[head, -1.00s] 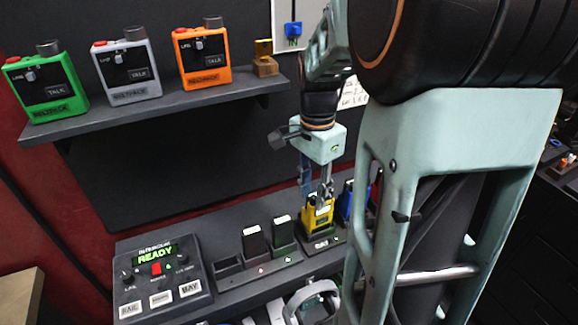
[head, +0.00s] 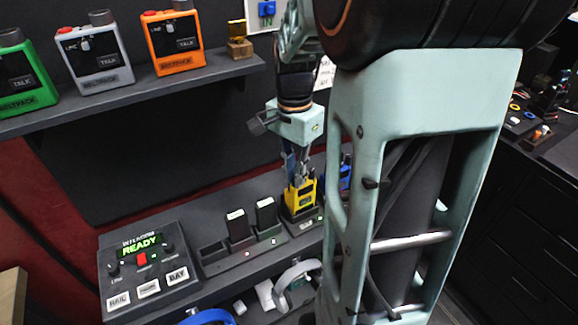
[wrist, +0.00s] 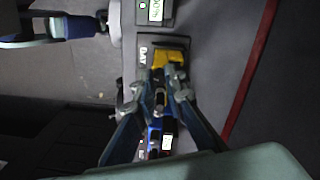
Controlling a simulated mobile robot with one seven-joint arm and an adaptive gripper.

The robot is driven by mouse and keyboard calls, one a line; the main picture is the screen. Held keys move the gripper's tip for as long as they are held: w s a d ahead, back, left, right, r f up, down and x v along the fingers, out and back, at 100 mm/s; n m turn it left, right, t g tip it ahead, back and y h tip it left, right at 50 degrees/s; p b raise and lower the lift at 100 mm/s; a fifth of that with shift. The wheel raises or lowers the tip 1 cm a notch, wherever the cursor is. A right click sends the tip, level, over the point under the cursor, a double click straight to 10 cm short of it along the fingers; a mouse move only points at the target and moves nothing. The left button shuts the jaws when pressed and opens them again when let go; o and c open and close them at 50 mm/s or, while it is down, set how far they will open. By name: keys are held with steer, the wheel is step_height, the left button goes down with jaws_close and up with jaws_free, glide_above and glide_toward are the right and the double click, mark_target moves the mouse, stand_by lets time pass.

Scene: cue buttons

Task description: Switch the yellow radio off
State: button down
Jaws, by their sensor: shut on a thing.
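The yellow radio (head: 299,196) stands upright in a dark charger dock on the lower bench in the head view. My gripper (head: 302,176) reaches down from above and is shut at the radio's top. In the wrist view the yellow radio (wrist: 172,60) shows just past my fingertips (wrist: 166,84). The fingers hide the radio's top, so I cannot tell exactly which part they hold or how its switch is set.
A blue radio (head: 345,174) stands close to the right, partly behind my arm. Two dark units (head: 237,225) sit in slots to the left. A console (head: 150,268) reads READY. Green, grey and orange beltpacks (head: 172,42) stand on the upper shelf.

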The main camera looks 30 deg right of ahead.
stand_by(0.3)
steer(key=c, duration=2)
jaws_free()
steer(key=shift+o, duration=0.2)
steer(key=shift+r, duration=0.15)
step_height(320, 180, up, 12)
steer(key=shift+w, duration=0.15)
